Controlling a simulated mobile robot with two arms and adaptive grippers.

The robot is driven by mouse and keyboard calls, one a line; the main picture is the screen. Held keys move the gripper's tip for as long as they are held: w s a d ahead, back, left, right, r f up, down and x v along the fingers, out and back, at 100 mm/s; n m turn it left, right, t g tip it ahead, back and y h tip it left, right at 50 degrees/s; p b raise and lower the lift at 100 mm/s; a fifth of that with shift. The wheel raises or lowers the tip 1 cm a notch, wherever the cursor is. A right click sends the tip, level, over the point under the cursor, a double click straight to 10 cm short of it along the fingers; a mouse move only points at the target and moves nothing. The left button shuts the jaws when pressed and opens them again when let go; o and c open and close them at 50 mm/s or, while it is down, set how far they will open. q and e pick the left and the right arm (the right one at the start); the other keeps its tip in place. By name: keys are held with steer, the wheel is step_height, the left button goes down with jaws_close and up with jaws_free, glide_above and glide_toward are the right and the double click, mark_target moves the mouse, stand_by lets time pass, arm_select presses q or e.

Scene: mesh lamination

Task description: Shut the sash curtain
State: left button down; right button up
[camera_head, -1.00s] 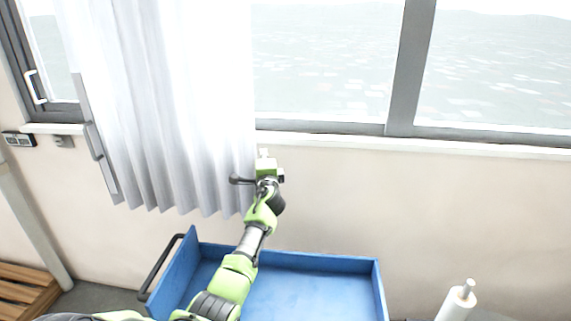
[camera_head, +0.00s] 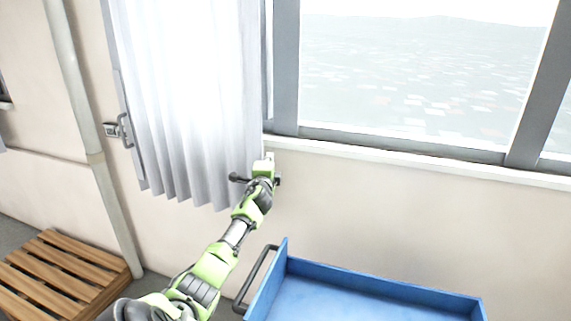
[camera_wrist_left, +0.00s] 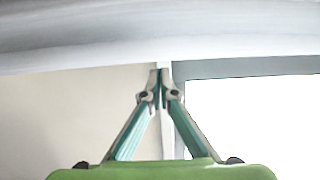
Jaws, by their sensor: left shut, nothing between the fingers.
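The sash curtain (camera_head: 190,110) is white and pleated and hangs at the left end of the window. A grey bar with a handle (camera_head: 125,132) runs along its left edge, next to a small switch box on the wall. My left gripper (camera_head: 267,160) is at the curtain's lower right edge. In the left wrist view my left gripper (camera_wrist_left: 160,72) is shut with nothing between its fingertips, which reach up to the pale curtain cloth (camera_wrist_left: 160,45). I cannot tell whether they touch it. The right gripper is not in view.
The window (camera_head: 420,75) is uncovered right of the curtain, past a grey post (camera_head: 286,70). A blue open box (camera_head: 390,290) with a dark handle stands at the lower right. A wooden slatted bench (camera_head: 65,270) and a wall pipe (camera_head: 95,155) are at the left.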

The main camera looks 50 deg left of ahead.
mark_target(250, 153)
arm_select(q)
steer(key=s+a, duration=0.1)
steer(key=a, duration=0.1)
steer(key=s+a, duration=0.1)
steer(key=a, duration=0.1)
steer(key=s+a, duration=0.1)
steer(key=a, duration=0.1)
steer(key=shift+s+b, duration=0.3)
steer(key=shift+s+a, duration=0.25)
steer(key=shift+a, duration=0.05)
steer(key=shift+r, duration=0.1)
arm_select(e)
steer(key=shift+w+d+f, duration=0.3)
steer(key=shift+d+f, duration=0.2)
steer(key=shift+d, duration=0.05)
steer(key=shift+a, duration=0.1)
